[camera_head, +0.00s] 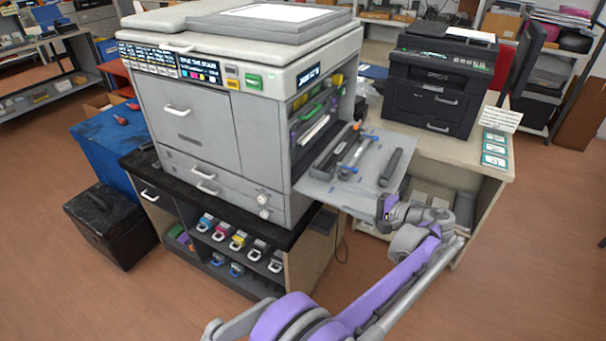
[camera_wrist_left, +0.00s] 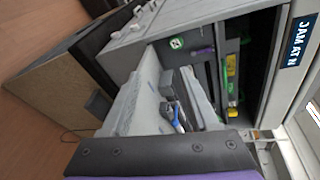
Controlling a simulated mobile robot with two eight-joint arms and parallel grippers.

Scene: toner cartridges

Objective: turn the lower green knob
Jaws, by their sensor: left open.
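The large grey copier (camera_head: 196,125) has its right side open, with the side door (camera_head: 345,191) folded down. Inside the opening in the head view is a green part (camera_head: 317,107), with yellow and purple parts around it. In the left wrist view, turned on its side, green parts (camera_wrist_left: 231,111) show in the opening beside a yellow one. I cannot tell which is the lower green knob. My left gripper (camera_head: 387,209) is open at the outer right edge of the folded-down door, outside the opening and apart from the green parts. My right gripper is not in view.
A dark grey bar (camera_head: 391,167) and other parts with blue ends lie on the folded-down door. A black printer (camera_head: 438,83) stands on the desk behind. Toner cartridges sit on the shelf (camera_head: 205,268) under the copier.

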